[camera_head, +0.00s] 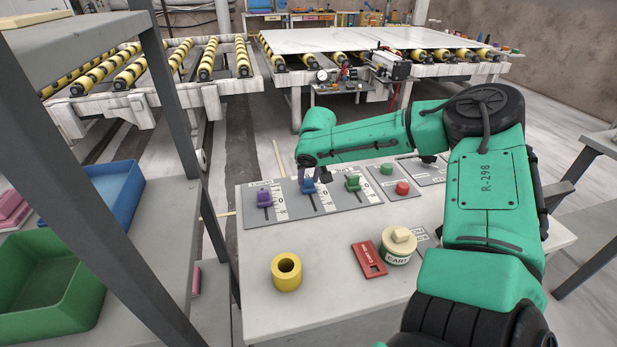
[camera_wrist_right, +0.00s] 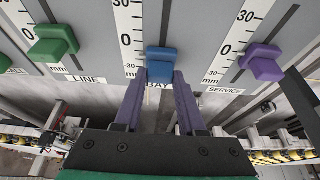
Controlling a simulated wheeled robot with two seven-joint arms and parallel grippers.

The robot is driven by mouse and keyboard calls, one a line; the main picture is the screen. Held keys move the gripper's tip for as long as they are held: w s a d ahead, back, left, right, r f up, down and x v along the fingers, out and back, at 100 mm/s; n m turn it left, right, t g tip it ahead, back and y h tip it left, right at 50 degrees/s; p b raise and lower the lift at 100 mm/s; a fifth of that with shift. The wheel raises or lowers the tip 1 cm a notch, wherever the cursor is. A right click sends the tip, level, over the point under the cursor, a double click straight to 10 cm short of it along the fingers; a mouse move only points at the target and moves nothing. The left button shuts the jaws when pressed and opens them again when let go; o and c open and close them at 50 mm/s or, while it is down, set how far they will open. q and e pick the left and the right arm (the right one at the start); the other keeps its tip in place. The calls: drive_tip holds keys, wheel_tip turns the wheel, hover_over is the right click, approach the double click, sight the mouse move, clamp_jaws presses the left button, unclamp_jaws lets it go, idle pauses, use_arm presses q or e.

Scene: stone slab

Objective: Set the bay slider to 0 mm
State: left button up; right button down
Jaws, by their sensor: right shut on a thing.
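The bay slider's blue knob (camera_wrist_right: 161,64) stands between the two fingers of my right gripper (camera_wrist_right: 161,78), which is shut on it. Its white scale (camera_wrist_right: 128,40) is beside it on the left, and the knob appears level with the part between 0 and -30, below the 0 mark. The exact reading is hard to tell because the knob stands above the panel. In the head view, the blue knob (camera_head: 308,188) is partly hidden under my right gripper (camera_head: 317,174). My left gripper is not in view.
The purple service knob (camera_wrist_right: 264,62) and green line knob (camera_wrist_right: 54,43) flank the bay slider. Green and red buttons (camera_head: 403,188) sit right of the sliders. A yellow ring (camera_head: 287,273), a red card (camera_head: 369,259) and a cream-topped jar (camera_head: 398,252) are on the table's front.

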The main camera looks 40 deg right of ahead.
drive_tip(key=shift+r, duration=0.1)
idle(0.8)
drive_tip(key=shift+s+a, duration=0.25)
drive_tip(key=shift+s, duration=0.25)
drive_tip(key=shift+s+a, duration=0.25)
drive_tip(key=shift+s, duration=0.2)
drive_tip(key=shift+c, duration=2.4)
unclamp_jaws()
drive_tip(key=shift+s+a+r+p, duration=0.1)
drive_tip(key=shift+r+p, duration=0.25)
drive_tip(key=shift+r, duration=0.15)
drive_tip(key=v, duration=1.3)
drive_tip(key=shift+s+r, duration=0.15)
drive_tip(key=shift+s, duration=0.15)
drive_tip(key=shift+a, duration=0.1)
